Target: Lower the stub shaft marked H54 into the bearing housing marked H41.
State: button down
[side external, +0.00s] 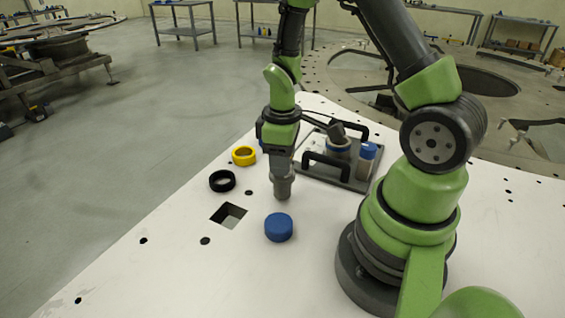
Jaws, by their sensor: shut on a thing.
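My gripper (282,170) points straight down over the white plate, left of the tray. It is shut on a grey stepped cylinder, which looks like the stub shaft (283,189); no H54 mark is readable. The shaft hangs upright; whether its lower end touches the plate cannot be told. No H41 mark is readable, so I cannot tell which thing is the bearing housing. A yellow ring (244,156) and a black ring (222,181) lie left of the gripper. A blue round piece (279,227) sits in front of the shaft.
A grey tray (352,184) with black handles holds a blue-banded cylinder, a tilted dark piece and a blue-topped cylinder (366,160). The plate (165,265) has a square opening (229,215) and several small holes. Its front left is clear. Another blue piece is partly hidden behind my gripper.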

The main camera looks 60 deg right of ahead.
notch_tip(320, 180, up, 8)
jog(key=shift+r, duration=0.1)
jog(key=shift+w+d+r+m, duration=0.1)
jog(key=shift+d+r+m, duration=0.4)
jog(key=shift+d+r, duration=0.15)
jog(key=s+d+r+m, duration=0.1)
jog(key=s+d+m, duration=0.2)
jog(key=d+m, duration=0.55)
jog(key=s+d+r+m, duration=0.1)
jog(key=s+d+m, duration=0.2)
jog(key=d+m, duration=0.6)
notch_tip(320, 180, down, 11)
jog(key=n, duration=0.1)
jog(key=shift+d, duration=0.35)
jog(key=shift+f+n, duration=0.1)
jog(key=shift+n, duration=0.15)
dwell(0.4)
jog(key=c, duration=0.5)
grip_release()
jog(key=shift+c, duration=0.2)
